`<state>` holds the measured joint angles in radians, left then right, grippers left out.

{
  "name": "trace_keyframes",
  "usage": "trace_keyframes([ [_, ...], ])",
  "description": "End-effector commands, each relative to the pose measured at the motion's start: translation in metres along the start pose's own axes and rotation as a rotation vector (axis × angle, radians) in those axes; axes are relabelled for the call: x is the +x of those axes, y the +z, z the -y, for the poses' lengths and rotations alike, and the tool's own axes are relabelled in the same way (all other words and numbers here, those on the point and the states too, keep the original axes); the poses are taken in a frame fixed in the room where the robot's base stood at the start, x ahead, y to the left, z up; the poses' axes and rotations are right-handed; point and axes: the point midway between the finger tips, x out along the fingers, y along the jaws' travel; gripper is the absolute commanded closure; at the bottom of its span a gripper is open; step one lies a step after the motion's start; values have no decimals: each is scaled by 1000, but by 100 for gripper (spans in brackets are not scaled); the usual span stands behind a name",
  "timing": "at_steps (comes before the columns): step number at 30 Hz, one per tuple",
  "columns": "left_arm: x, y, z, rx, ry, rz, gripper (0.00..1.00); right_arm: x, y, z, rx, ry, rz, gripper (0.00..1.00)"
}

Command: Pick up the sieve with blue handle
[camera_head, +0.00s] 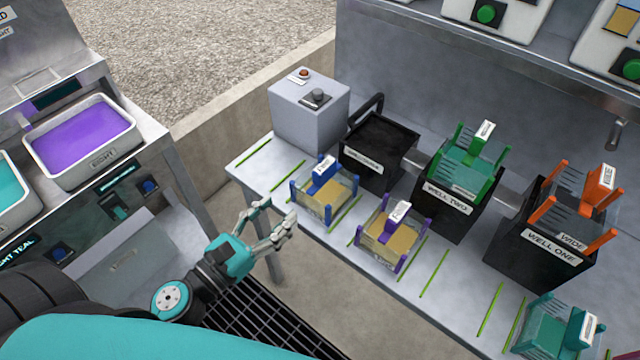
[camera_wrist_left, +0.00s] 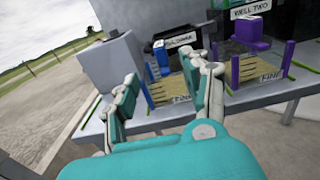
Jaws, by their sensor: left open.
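The sieve with blue handle (camera_head: 345,192) sits on the grey bench near its left front edge, with a blue frame and a tan mesh. My left gripper (camera_head: 280,214) is open and empty, in front of the bench and left of this sieve, apart from it. In the left wrist view the blue-handled sieve (camera_wrist_left: 172,91) shows beyond and between the two open fingers (camera_wrist_left: 172,75). The right finger hides part of its right side there. My right gripper is not in view.
A purple-handled sieve (camera_head: 382,251) stands right of the blue one. Black wells behind hold green (camera_head: 466,165) and orange (camera_head: 572,212) sieves. A teal sieve (camera_head: 545,335) is at lower right. A grey box (camera_head: 305,115) stands behind left. Green lines mark free bench surface.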

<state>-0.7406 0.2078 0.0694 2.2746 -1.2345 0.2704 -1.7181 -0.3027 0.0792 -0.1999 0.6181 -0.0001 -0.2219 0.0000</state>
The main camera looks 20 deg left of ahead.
Motion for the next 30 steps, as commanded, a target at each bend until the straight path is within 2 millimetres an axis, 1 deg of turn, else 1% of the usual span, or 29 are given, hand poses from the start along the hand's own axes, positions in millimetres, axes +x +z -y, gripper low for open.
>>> trace_keyframes([
  [1, 13, 9, 0, 1, -2, 5, 52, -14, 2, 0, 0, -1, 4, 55],
  [3, 28, 9, 0, 2, -3, 4, 52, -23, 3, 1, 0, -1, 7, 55],
  [9, 71, 7, -1, -3, 1, 2, 52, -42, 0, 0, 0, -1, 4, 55],
  [12, 86, 4, -1, -5, 1, 2, 52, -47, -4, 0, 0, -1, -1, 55],
  [20, 105, 3, -1, -6, 2, 1, 52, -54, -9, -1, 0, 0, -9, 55],
  [25, 132, 7, -2, -7, 3, 3, 52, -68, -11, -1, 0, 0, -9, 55],
  [27, 141, 5, -2, -6, 3, 2, 52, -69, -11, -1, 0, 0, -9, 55],
  [30, 149, 4, -2, -6, 2, 1, 52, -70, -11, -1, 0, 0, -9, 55],
])
